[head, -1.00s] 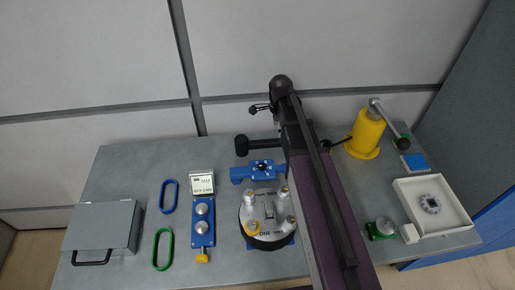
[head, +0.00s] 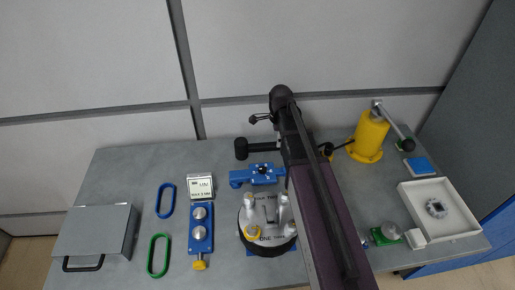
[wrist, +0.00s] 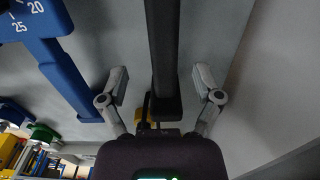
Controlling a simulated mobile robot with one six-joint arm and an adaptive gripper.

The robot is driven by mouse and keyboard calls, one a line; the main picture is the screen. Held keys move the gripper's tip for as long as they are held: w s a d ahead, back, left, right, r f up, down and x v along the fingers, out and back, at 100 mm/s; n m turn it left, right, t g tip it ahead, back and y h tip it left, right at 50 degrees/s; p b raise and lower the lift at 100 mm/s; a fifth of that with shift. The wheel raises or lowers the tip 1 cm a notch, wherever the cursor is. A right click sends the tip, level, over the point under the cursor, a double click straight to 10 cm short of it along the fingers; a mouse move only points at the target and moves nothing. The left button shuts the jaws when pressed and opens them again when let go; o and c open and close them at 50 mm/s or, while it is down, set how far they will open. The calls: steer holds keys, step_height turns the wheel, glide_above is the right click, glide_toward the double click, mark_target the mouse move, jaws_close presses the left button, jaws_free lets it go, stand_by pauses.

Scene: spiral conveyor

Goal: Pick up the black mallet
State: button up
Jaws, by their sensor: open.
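The black mallet (head: 241,148) lies near the back of the grey bench, its head at the left and its handle running right until my arm hides it. In the wrist view, a long black bar that looks like the mallet's handle (wrist: 162,45) runs down the middle of the picture. My gripper (wrist: 160,82) is open, with one grey finger on each side of the bar and a visible gap to both. In the head view my arm covers the fingers.
A yellow cylinder with a lever (head: 368,138) stands to the right, beside a white tray (head: 408,199). The wall is close behind the bench.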

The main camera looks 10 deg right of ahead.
steer(key=shift+f, duration=0.15)
steer(key=shift+w+a+f+b, duration=0.1)
steer(key=shift+f+b, duration=1.15)
steer(key=shift+b, duration=0.05)
steer(key=shift+w+a+f+b, duration=0.1)
steer(key=shift+f+b, duration=1.1)
steer(key=shift+b, duration=0.05)
jaws_close()
